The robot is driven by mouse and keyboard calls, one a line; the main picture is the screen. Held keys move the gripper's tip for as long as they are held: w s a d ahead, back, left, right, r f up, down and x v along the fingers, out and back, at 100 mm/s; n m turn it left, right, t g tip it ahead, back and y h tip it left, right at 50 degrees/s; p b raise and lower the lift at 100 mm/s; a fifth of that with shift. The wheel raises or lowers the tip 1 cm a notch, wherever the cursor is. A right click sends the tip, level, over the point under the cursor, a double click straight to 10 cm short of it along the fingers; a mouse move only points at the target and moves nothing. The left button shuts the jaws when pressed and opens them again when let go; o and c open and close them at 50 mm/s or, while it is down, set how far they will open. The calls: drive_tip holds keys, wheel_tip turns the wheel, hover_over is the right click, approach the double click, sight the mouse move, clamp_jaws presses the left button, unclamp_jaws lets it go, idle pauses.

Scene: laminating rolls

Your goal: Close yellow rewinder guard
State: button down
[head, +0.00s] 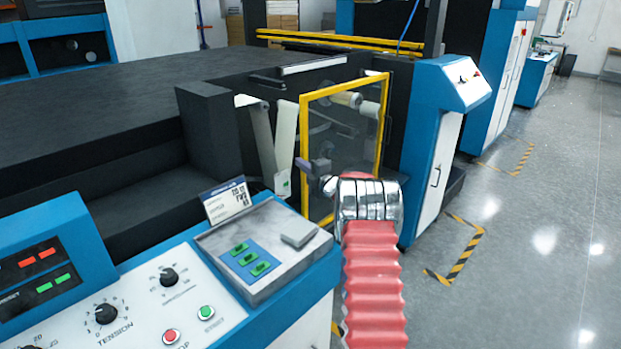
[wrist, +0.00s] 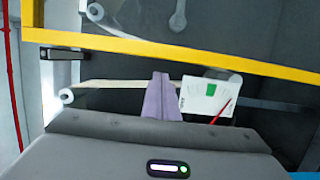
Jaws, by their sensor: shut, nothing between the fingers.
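The yellow rewinder guard (head: 343,86) is a yellow frame with a clear panel. In the head view it stands swung out at an angle from the dark machine, and the rolls to its left are uncovered. In the wrist view its yellow bar (wrist: 190,54) crosses the upper part of the picture. My gripper (head: 304,164) is at the guard's left upright in the head view, overlapping it; I cannot tell whether they touch. Its purple fingers (wrist: 161,97) are shut and empty in the wrist view, below the yellow bar.
White rolls (head: 287,135) hang in the machine bay. A white card with a green square (wrist: 208,97) is beside my fingers in the wrist view. A control console (head: 190,300) stands in front at left. A blue-and-white cabinet (head: 434,150) stands right of the guard. Floor is free at right.

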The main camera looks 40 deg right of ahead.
drive_tip(key=s+a, duration=0.2)
drive_tip(key=s, duration=0.8)
drive_tip(key=shift+a, duration=0.35)
drive_tip(key=shift+r, duration=0.1)
drive_tip(key=s+a+r+m+g+h, duration=0.1)
drive_tip(key=a+r+m+g+h, duration=0.15)
drive_tip(key=a+r+m, duration=0.45)
drive_tip(key=s+a+r+m+g, duration=0.3)
drive_tip(key=s+a+r, duration=0.35)
drive_tip(key=a, duration=0.45)
drive_tip(key=s+a+f+m+g+y, duration=0.1)
drive_tip(key=s+a+f+m+g, duration=0.1)
drive_tip(key=s+a, duration=0.5)
drive_tip(key=s+a+f+m+g+y, duration=0.1)
drive_tip(key=s+a+f+m+g, duration=0.1)
drive_tip(key=s+a, duration=0.6)
drive_tip(key=s+a+f+m+g+y, duration=0.1)
drive_tip(key=s+a, duration=0.7)
drive_tip(key=s, duration=1.1)
drive_tip(key=shift+f+m+g+y, duration=0.35)
drive_tip(key=shift+f+m+g, duration=0.6)
drive_tip(key=shift+m, duration=0.15)
